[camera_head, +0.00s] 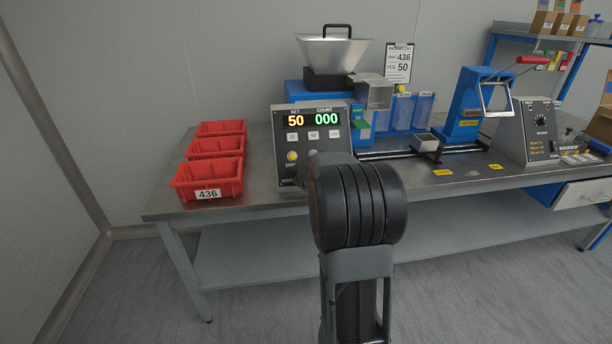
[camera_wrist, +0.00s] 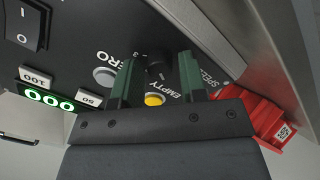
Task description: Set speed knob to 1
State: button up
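The speed knob (camera_wrist: 157,70) is a small dark knob on the black control panel, seen in the wrist view near the SPEED label. Its pointer setting is too dark to read. My gripper (camera_wrist: 159,62) is open, with its two dark green fingers on either side of the knob and a visible gap to it. I cannot tell how far the fingertips are from the panel face. In the head view my arm hides the knob and gripper. The control panel (camera_head: 309,138) shows 50 under SET and 000 under COUNT.
A yellow EMPTY button (camera_wrist: 154,100) and a grey ZERO button (camera_wrist: 104,77) lie close to my fingers. A black rocker switch (camera_wrist: 28,25) is at upper left. Red bins (camera_head: 208,181) stand left of the panel. A metal hopper (camera_head: 331,54) sits above it.

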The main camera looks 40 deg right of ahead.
jog(key=shift+o, duration=0.8)
jog(key=shift+s+f, duration=0.1)
jog(key=p+v, duration=0.5)
jog(key=v, duration=0.8)
jog(key=shift+s+r, duration=0.2)
jog(key=shift+s, duration=0.1)
jog(key=shift+a, duration=0.1)
